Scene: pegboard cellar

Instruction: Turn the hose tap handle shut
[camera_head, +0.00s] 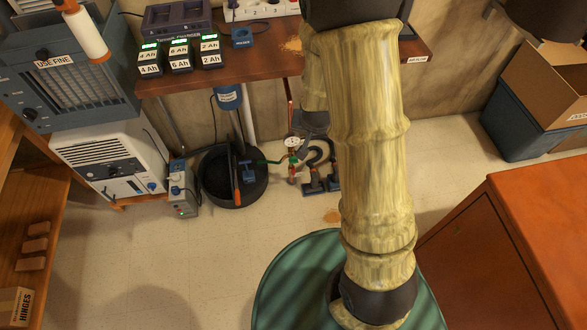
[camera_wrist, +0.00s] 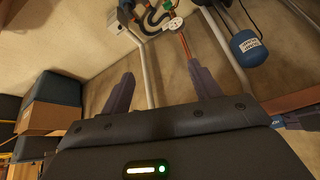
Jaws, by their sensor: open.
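The hose tap appears to be in the small cluster of fittings (camera_head: 293,160) low by the back wall in the head view. A round white gauge (camera_head: 292,143) sits on it, with green and red parts too small to read as a handle position. In the wrist view the gauge (camera_wrist: 174,24) and a green part (camera_wrist: 167,4) show at the top edge, beyond my fingertips. My gripper (camera_wrist: 160,70) is open and empty, its two dark fingers apart and touching nothing. In the head view my arm hides the gripper.
A wooden bench (camera_head: 255,66) with battery chargers overhangs the fittings' area. A black tub (camera_head: 216,181) stands left of the fittings and dark curved pipes (camera_head: 318,172) stand right. A blue canister (camera_wrist: 248,47) hangs at right in the wrist view. An orange cabinet (camera_head: 500,255) stands front right.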

